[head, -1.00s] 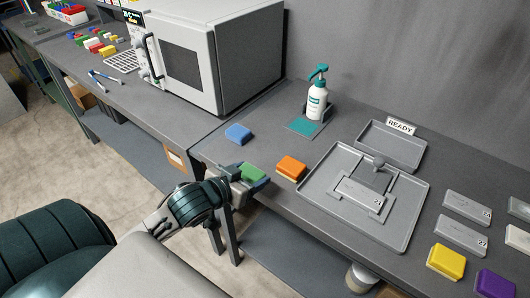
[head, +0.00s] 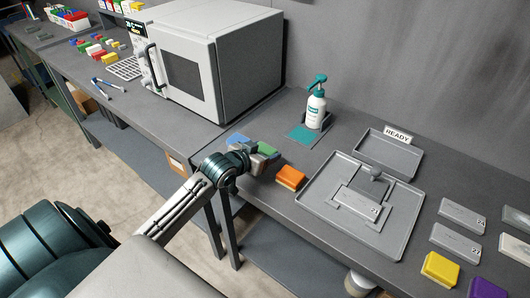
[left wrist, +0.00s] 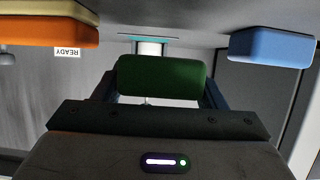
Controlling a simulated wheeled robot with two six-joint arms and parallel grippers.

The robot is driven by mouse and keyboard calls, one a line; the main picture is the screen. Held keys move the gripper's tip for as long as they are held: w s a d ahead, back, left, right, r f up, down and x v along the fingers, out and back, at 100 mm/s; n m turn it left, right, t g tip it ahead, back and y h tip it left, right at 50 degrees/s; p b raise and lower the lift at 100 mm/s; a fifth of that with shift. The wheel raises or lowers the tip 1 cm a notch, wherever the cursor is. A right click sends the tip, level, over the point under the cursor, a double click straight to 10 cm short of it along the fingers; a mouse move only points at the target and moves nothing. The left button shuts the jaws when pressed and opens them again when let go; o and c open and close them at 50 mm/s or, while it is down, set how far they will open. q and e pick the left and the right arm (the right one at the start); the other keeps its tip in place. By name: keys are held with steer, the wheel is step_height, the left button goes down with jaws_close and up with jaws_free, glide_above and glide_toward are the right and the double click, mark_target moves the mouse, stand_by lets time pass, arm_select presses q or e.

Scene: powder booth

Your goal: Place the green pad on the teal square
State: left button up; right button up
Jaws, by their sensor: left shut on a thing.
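The green pad (head: 267,149) is held in my left gripper (head: 262,157), above the bench near its front edge. In the left wrist view the green pad (left wrist: 162,76) sits between the two dark fingers. The teal square (head: 303,133) lies flat on the bench, beyond and to the right of the pad, in front of the pump bottle. In the left wrist view the teal square (left wrist: 150,39) shows as a thin strip beyond the pad. My right gripper is not in view.
A blue pad (head: 238,139) lies left of the gripper and an orange pad (head: 290,178) to its right. The pump bottle (head: 316,105) stands behind the teal square. A large grey tray (head: 405,235) is on the right, and a white oven (head: 215,60) on the left.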

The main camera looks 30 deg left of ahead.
mark_target(265, 153)
arm_select(q)
steer(key=shift+w+a, duration=0.1)
steer(key=shift+w, duration=0.25)
steer(key=shift+w+a+r, duration=0.1)
steer(key=shift+w+a, duration=0.1)
steer(key=shift+w, duration=0.3)
step_height(265, 153, down, 2)
steer(key=shift+w+f+p, duration=0.1)
steer(key=shift+f+p, duration=0.15)
steer(key=shift+p, duration=0.85)
steer(key=shift+f, duration=0.45)
steer(key=shift+f, duration=0.1)
steer(key=shift+f, duration=0.15)
steer(key=o, duration=1)
